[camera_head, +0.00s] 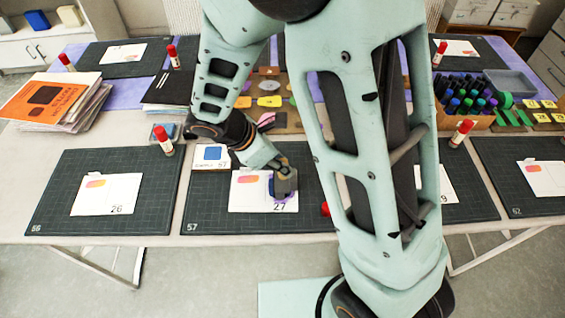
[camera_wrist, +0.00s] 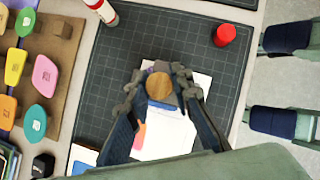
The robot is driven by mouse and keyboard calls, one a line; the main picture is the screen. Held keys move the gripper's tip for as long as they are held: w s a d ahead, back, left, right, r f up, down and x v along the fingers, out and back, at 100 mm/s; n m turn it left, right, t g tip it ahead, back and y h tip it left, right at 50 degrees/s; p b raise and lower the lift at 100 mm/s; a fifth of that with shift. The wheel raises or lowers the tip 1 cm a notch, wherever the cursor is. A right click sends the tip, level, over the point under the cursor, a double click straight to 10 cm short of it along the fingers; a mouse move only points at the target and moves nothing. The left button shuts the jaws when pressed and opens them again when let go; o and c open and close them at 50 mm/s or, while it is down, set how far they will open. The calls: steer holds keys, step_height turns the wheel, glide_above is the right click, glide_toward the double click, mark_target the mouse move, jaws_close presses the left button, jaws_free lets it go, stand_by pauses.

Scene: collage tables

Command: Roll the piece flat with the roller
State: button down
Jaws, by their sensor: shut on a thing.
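My gripper (camera_head: 284,172) is over the white card marked 27 (camera_head: 245,203) on the middle cutting mat. In the wrist view my gripper (camera_wrist: 158,74) is shut on the roller (camera_wrist: 159,87), whose round wooden top shows between the fingers. The roller is at the right part of the card, low over it or touching it; I cannot tell which. A blue-purple piece (camera_head: 270,190) shows beside the roller on the card, partly hidden by it. A pink-orange shape (camera_head: 248,179) lies at the card's upper left.
A sample card with a blue square (camera_head: 211,154) lies at the mat's upper left corner. A glue stick (camera_head: 163,139) stands behind the mat. A red cap (camera_wrist: 225,35) is on the mat to the right. A board of coloured shapes (camera_wrist: 45,75) lies behind.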

steer(key=shift+f+b, duration=0.35)
steer(key=shift+f, duration=0.05)
stand_by(0.7)
steer(key=shift+s+d, duration=0.1)
steer(key=shift+d, duration=1.25)
steer(key=shift+a+p, duration=0.3)
steer(key=shift+a, duration=2.4)
steer(key=shift+d, duration=1.45)
step_height(320, 180, up, 7)
steer(key=p, duration=0.6)
steer(key=shift+r, duration=0.1)
